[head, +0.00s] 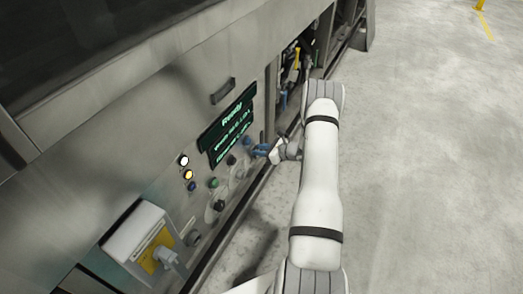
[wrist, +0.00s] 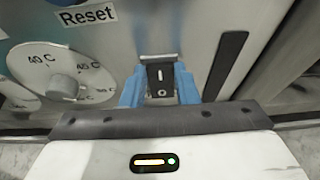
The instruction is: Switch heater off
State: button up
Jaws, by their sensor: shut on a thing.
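A small black rocker switch (wrist: 160,79) with a white bar mark above a ring mark sits on the steel panel in the wrist view. The blue fingers of my gripper (wrist: 161,91) stand on its left and right sides and are shut on it. No heater label can be read near it, and which way the rocker is tipped is hard to tell. In the head view my gripper (head: 259,150) reaches the panel just right of the lit display (head: 228,125); the switch is hidden there.
A white temperature dial (wrist: 62,80) is left of the switch, below a Reset label (wrist: 86,15). A dark vertical slot (wrist: 227,64) is to the right. In the head view, a white and yellow box (head: 143,240) juts out lower left. Open floor (head: 430,170) lies right.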

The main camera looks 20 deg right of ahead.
jog(key=shift+c, duration=1.4)
jog(key=t+y+b, duration=0.1)
jog(key=b, duration=0.1)
jog(key=f+t+y+b, duration=0.1)
jog(key=b, duration=0.1)
jog(key=t+y+b, duration=0.1)
jog(key=b, duration=0.1)
jog(key=shift+s+d+f+t+b, duration=0.2)
jog(key=shift+s+d+t+b, duration=0.1)
jog(key=shift+s+t, duration=0.1)
jog(key=o, duration=1)
